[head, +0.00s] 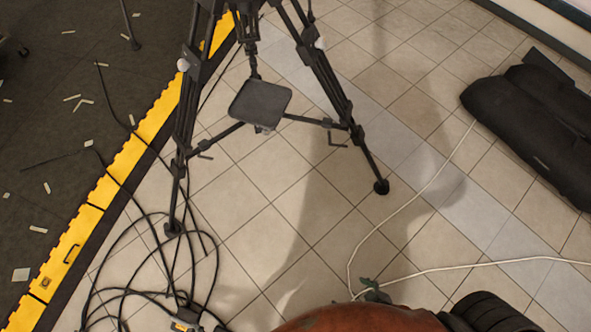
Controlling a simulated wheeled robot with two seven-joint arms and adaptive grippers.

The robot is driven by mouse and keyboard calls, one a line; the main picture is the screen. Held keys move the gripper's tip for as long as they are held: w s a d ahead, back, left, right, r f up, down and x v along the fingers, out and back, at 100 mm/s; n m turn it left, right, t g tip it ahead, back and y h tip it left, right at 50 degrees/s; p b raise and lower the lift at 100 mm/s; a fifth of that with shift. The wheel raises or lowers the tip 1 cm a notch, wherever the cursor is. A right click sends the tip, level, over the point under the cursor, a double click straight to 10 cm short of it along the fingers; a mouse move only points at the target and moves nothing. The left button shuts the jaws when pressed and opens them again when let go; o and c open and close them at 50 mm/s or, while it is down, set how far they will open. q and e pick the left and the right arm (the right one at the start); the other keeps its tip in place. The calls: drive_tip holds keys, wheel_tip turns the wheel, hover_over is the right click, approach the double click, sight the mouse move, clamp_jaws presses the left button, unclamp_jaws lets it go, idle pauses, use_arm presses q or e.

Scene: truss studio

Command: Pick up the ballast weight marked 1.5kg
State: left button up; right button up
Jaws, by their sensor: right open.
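No ballast weight with a readable 1.5kg mark shows in the head view. I cannot make out either of my grippers, and no jaws or fingertips are visible. A black tripod (331,86) stands upright on the tiled floor. A small dark square tray (260,103) sits low between its legs.
Looped black cables (130,262) lie at the lower left beside a yellow edge strip (107,188). A white cable (430,271) crosses the tiles. A black bag (530,117) lies at right. A reddish-brown rounded thing (350,320) and black ribbed things (490,312) fill the bottom edge.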

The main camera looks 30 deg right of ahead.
sight(180, 323)
use_arm(q)
drive_tip(key=shift+w+a+f+n+y+b, duration=0.2)
drive_tip(key=shift+a+f+n+y+b, duration=0.1)
drive_tip(key=shift+f+n+y+b, duration=0.15)
drive_tip(key=shift+w+a+f+n+y+b, duration=0.15)
drive_tip(key=shift+a+f+n+y+b, duration=0.1)
drive_tip(key=shift+f+n+y+b, duration=0.25)
use_arm(e)
drive_tip(key=shift+w+a+r, duration=0.25)
drive_tip(key=shift+w+r, duration=0.25)
drive_tip(key=shift+w, duration=0.05)
drive_tip(key=shift+w+a+r, duration=0.25)
drive_tip(key=shift+w+r, duration=0.25)
